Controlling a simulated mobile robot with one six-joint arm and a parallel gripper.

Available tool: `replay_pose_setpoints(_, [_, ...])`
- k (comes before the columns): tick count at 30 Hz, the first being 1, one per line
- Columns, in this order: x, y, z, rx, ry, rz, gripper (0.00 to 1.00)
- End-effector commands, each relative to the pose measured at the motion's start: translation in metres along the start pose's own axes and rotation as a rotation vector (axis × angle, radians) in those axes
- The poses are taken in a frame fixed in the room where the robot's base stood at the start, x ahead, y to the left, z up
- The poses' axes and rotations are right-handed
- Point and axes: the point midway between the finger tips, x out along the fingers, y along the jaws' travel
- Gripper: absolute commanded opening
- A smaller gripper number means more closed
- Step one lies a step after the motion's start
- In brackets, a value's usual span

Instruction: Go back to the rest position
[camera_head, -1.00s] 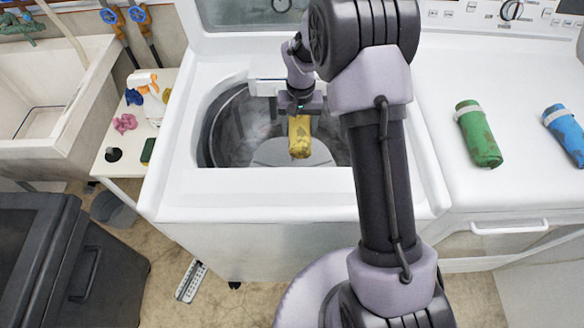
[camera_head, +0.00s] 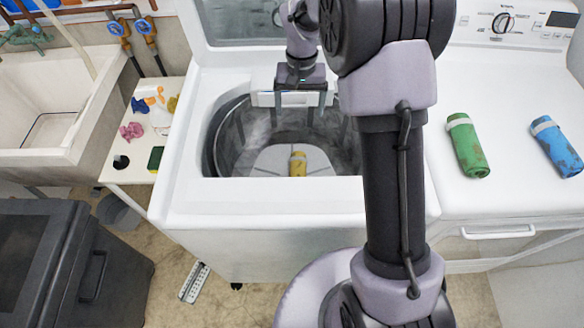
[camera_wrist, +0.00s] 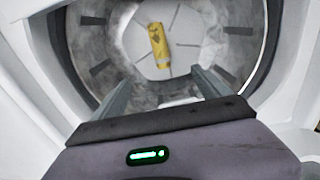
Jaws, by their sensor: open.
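My gripper (camera_head: 298,100) is open and empty above the washer opening, its two fingers spread and pointing down. A yellow rolled cloth (camera_head: 298,164) with dark stains lies inside the washer drum (camera_head: 228,130), apart from the fingers and well below them. The wrist view shows the yellow roll (camera_wrist: 159,46) on the pale drum floor, beyond the open gripper (camera_wrist: 160,88). The top-loading washer (camera_head: 185,190) has its lid up. My arm covers the right part of the opening in the head view.
A green roll (camera_head: 467,146) and a blue roll (camera_head: 556,147) lie on the white machine to the right (camera_head: 510,190). A side table (camera_head: 135,170) with a spray bottle and small items stands left, near the sink (camera_head: 60,150). A dark bin (camera_head: 75,265) is at lower left.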

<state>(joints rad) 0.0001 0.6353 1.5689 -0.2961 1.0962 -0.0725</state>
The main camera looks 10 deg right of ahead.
Motion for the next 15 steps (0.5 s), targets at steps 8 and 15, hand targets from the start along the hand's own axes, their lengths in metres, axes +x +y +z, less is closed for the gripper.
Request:
replay_pose_setpoints(8, [-0.042, 0.0, 0.0, 0.0, -0.001, 0.0, 0.87])
replay_pose_setpoints(15, [-0.042, 0.0, 0.0, 0.0, -0.001, 0.0, 0.87])
